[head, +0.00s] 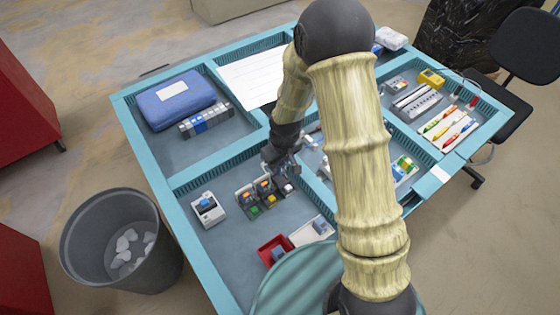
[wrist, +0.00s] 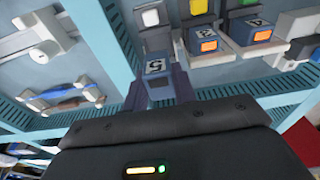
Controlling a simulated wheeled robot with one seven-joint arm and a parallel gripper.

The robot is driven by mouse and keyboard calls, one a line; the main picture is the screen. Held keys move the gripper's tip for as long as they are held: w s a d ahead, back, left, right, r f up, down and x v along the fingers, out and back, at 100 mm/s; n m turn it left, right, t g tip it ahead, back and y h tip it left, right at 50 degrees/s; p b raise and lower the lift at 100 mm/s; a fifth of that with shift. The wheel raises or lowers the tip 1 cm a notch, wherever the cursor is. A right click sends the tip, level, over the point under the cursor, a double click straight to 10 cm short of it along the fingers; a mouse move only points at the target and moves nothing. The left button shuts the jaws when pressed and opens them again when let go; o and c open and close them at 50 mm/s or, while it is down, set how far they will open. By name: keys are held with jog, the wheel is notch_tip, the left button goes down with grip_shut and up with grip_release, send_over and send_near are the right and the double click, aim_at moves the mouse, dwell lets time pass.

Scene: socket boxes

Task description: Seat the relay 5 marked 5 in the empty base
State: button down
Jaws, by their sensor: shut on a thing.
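The relay marked 5 (wrist: 157,68) is a blue-grey block between the fingers of my gripper (wrist: 159,92), which is shut on it. In the head view my gripper (head: 282,165) points down at the right end of the row of bases, and the relay is too small to make out there. In the wrist view the base with a white square (wrist: 150,17) lies just beyond the relay, in line with it. I cannot tell whether the relay touches that base. Two neighbouring relays, one blue with a lit orange window (wrist: 207,40) and another like it (wrist: 257,33), stand in bases beside it.
A red tray (head: 264,249) and a white tray (head: 301,236) lie in front. Teal divider walls (head: 222,166) edge this compartment. A grey bin (head: 100,240) stands left of the table.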

jog(key=shift+s+f+b, duration=0.1)
jog(key=shift+f+b, duration=0.65)
jog(key=shift+f, duration=0.7)
jog(key=shift+f+b, duration=0.7)
jog(key=shift+f, duration=0.3)
dwell(0.3)
jog(key=c, duration=1.1)
grip_release()
jog(key=shift+d, duration=0.1)
jog(key=shift+o, duration=0.2)
jog(key=shift+o, duration=0.2)
